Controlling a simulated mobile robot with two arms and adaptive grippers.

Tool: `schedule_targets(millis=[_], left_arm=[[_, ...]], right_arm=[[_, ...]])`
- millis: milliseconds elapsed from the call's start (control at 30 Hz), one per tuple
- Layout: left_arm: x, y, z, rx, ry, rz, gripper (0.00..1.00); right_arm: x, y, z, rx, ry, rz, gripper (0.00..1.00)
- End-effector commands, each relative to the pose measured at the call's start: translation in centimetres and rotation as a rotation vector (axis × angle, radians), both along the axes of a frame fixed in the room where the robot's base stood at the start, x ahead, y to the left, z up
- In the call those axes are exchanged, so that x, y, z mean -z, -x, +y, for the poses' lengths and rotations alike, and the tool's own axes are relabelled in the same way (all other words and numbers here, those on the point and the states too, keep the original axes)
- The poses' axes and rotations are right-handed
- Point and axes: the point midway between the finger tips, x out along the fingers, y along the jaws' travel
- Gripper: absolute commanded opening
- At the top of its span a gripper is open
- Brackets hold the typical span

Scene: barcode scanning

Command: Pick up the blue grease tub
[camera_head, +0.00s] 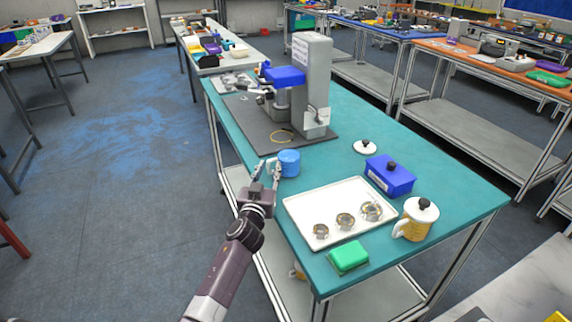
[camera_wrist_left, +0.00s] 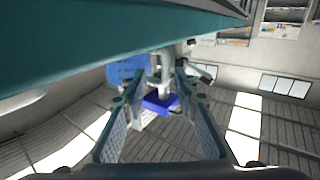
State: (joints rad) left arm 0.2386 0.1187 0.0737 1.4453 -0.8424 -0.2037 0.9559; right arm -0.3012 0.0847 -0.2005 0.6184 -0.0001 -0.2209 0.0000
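The blue grease tub (camera_head: 289,163) is a short round blue cylinder. It stands upright near the left edge of the teal table (camera_head: 460,202), in front of the grey machine mat. My left gripper (camera_head: 267,170) is at the table's left edge, just left of the tub, with its fingers pointing away from me. The fingers are apart with nothing between them. In the left wrist view the gripper (camera_wrist_left: 155,85) is open, and a blue shape that looks like the tub (camera_wrist_left: 122,72) shows beside the left finger, partly hidden. I cannot tell whether a finger touches it. My right gripper is not in view.
A grey press machine (camera_head: 310,85) stands on a dark mat (camera_head: 262,125) behind the tub. A white tray (camera_head: 300,205) with metal rings lies in front.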

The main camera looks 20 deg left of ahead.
Motion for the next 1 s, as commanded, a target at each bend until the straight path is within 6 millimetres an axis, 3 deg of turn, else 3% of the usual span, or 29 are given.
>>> schedule_targets(millis=[100, 300, 567, 1000], left_arm=[[0.0, -0.5, 0.2, 0.0, -0.001, 0.001, 0.27], [0.0, -0.5, 0.2, -0.001, -0.001, 0.001, 0.27], [0.0, -0.5, 0.2, -0.001, 0.0, 0.001, 0.0], [-0.2, -0.5, 0.1, 0.0, -0.001, -0.003, 0.0]], right_arm=[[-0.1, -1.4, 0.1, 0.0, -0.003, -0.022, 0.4], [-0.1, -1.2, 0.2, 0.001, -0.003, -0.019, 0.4], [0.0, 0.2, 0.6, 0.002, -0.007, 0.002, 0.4], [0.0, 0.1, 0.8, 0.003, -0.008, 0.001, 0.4]])
